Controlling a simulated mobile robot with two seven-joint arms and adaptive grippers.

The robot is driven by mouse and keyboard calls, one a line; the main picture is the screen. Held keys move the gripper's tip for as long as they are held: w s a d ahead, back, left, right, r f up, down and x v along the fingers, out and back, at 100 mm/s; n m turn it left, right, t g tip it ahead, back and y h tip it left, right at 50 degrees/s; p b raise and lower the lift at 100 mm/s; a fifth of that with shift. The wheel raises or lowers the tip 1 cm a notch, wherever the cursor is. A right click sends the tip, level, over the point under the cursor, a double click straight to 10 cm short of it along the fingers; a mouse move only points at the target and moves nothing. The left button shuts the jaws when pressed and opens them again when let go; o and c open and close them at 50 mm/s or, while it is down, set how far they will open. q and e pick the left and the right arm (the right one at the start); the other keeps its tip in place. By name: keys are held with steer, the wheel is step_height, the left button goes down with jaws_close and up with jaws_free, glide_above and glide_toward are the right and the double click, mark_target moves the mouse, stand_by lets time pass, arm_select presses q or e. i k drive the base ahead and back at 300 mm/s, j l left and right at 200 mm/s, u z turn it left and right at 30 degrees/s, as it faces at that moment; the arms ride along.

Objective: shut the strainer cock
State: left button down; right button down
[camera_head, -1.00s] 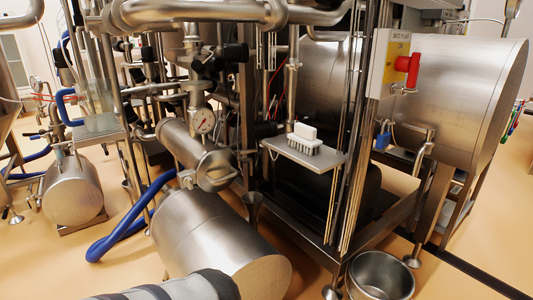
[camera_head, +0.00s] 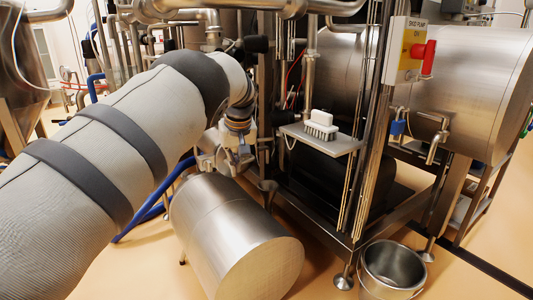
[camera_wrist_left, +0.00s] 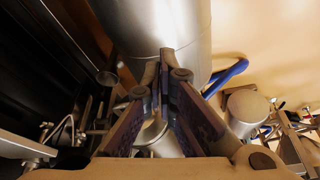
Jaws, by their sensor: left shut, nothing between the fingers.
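My left arm reaches in from the left of the head view and covers most of the strainer area. My left gripper (camera_head: 233,158) is small and partly lost against metal parts there, above the steel drum (camera_head: 235,235). In the left wrist view the fingers (camera_wrist_left: 167,68) are shut with nothing between them, and the drum's steel side (camera_wrist_left: 160,25) lies beyond their tips. A steel part (camera_wrist_left: 155,133) shows between the finger links. I cannot pick out the strainer cock for sure in either view, nor tell whether the fingers touch it. My right gripper is not in view.
A shelf (camera_head: 340,147) with a white brush (camera_head: 321,123) stands right of the gripper. A blue hose (camera_head: 150,210) runs left of the drum. A steel bucket (camera_head: 392,268) stands on the floor at the right. A red-handled switch (camera_head: 427,58) is at upper right.

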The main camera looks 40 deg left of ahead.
mark_target(269, 138)
steer(key=i+j, duration=1.1)
steer(key=i, duration=0.2)
